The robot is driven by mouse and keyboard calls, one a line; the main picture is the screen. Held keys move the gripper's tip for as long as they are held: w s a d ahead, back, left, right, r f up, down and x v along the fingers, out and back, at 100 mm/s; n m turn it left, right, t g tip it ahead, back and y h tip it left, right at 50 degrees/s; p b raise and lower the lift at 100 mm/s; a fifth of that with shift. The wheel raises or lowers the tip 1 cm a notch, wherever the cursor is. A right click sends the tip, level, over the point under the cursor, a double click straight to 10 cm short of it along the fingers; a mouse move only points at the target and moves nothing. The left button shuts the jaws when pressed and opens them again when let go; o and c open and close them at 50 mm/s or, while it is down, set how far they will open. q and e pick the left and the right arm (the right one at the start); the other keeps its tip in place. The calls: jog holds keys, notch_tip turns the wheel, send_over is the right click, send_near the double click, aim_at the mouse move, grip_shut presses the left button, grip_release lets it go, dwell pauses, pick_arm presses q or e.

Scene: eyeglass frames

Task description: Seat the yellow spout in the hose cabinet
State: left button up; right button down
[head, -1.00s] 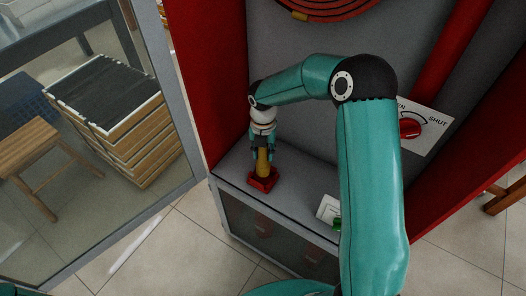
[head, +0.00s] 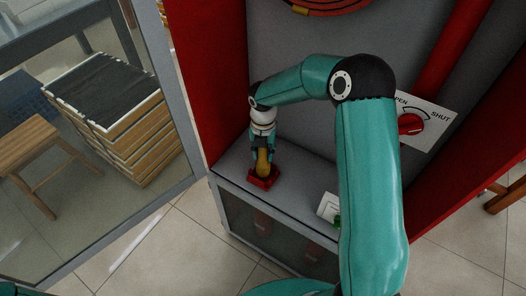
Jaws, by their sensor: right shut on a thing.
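The yellow spout (head: 263,161) stands upright at the red holder (head: 262,178) on the grey shelf of the hose cabinet (head: 211,88). My right gripper (head: 263,153) is shut on the spout from above. The spout's lower end is at the holder's top opening; how deep it sits cannot be told from here. The upper part of the spout is hidden between the fingers. My left gripper is not in view.
A red valve knob (head: 410,124) on a white OPEN/SHUT plate is on the back wall. A white plate (head: 327,207) with a green part lies on the shelf, partly behind my arm. An orange-red hose reel (head: 325,5) hangs above. A glass door stands open at left.

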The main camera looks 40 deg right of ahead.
jog(key=shift+f+b, duration=0.5)
jog(key=shift+f, duration=0.4)
jog(key=c, duration=0.7)
grip_release()
jog(key=shift+r+p, duration=2.9)
jog(key=shift+r, duration=0.65)
